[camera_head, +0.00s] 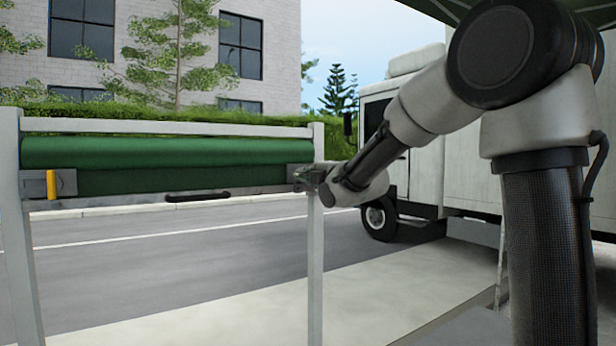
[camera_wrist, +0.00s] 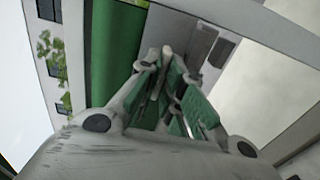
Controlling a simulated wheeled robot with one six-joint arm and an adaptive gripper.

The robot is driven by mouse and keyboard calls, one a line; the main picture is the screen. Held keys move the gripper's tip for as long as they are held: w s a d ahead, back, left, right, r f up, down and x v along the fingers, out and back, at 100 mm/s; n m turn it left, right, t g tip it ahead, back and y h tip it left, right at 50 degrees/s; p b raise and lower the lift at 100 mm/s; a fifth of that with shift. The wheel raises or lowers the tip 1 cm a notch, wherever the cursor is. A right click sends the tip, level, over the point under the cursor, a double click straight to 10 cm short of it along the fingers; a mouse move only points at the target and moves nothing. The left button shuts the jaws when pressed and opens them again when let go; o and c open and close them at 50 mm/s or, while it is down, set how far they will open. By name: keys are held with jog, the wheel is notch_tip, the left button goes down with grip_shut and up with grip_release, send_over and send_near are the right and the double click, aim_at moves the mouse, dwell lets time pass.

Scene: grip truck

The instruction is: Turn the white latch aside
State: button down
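My gripper (camera_head: 312,178) is at the right end of the green roller shutter's bottom rail, beside the right post. In the wrist view my gripper (camera_wrist: 168,72) shows green pads on fingers that slant inward toward each other. A narrow pale piece (camera_wrist: 166,56), possibly the white latch, shows between the fingertips. Whether the fingers press on it cannot be told. A grey fitting (camera_head: 300,172) at the rail end is partly hidden by my gripper. In the wrist view a grey block (camera_wrist: 200,45) lies just past the fingers.
The green roller shutter (camera_head: 170,153) hangs between pale posts; the right post (camera_head: 316,270) is close to my gripper. A yellow-edged fitting (camera_head: 52,185) is at the rail's left end. A dark handle (camera_head: 198,196) is mid-rail. A white truck (camera_head: 450,160) stands behind my arm.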

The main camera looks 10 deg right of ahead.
jog(key=shift+m, duration=0.4)
jog(key=m, duration=0.8)
jog(key=shift+f, duration=0.1)
jog(key=m, duration=0.9)
dwell(0.6)
jog(key=c, duration=1.6)
grip_release()
jog(key=shift+o, duration=0.2)
jog(key=shift+s, duration=0.15)
